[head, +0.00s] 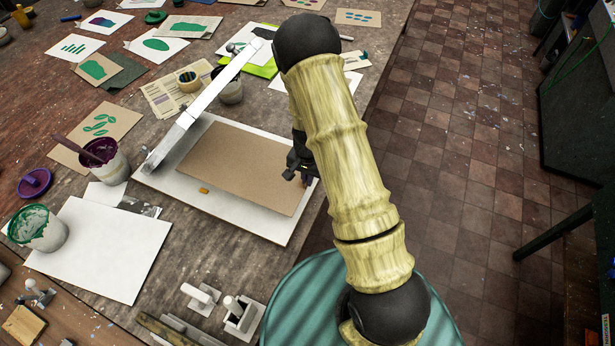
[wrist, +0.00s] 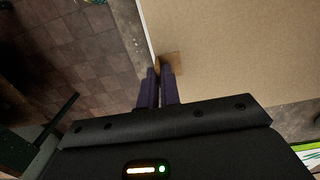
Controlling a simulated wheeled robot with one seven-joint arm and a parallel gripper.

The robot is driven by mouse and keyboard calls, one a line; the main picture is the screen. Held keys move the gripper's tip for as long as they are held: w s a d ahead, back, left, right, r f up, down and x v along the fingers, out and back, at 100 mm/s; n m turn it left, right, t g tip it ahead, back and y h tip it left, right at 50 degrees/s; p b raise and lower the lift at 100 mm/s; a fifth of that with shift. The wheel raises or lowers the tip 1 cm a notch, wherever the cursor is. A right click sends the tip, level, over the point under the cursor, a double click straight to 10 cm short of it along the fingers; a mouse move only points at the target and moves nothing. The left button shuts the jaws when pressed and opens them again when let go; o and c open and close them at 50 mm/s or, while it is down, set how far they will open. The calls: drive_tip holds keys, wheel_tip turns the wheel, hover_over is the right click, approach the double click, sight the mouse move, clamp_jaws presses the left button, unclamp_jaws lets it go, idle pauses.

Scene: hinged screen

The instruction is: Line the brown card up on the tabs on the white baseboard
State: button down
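The brown card (head: 240,165) lies over the white baseboard (head: 165,188), slightly turned against it. A white strip of the baseboard shows along the card's near edge. A small yellow-brown tab (head: 204,190) shows on this strip, apart from the card's edge. Other tabs are not visible. My gripper (head: 303,178) is at the card's right end, partly hidden by my arm. In the wrist view my gripper (wrist: 160,73) has its fingers nearly together, with a small brown upright piece between the tips at the edge of the card (wrist: 230,50). It appears pinched, and appears to be part of the card.
A white hinged frame bar (head: 205,100) stands raised along the baseboard's far left side. Paint pots (head: 105,160), a purple lid (head: 35,183) and a white sheet (head: 100,245) lie to the left. White fittings (head: 240,315) stand at the front. The table's edge is close on the right.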

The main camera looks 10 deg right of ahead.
sight(305, 186)
drive_tip(key=shift+f+b, duration=1.3)
drive_tip(key=shift+f, duration=0.55)
drive_tip(key=shift+a+f, duration=0.1)
drive_tip(key=shift+a, duration=0.25)
drive_tip(key=c, duration=1.5)
unclamp_jaws()
drive_tip(key=shift+c, duration=0.2)
drive_tip(key=shift+o, duration=0.4)
drive_tip(key=shift+s+r+p, duration=0.1)
drive_tip(key=shift+r+p, duration=2.5)
drive_tip(key=shift+r, duration=0.9)
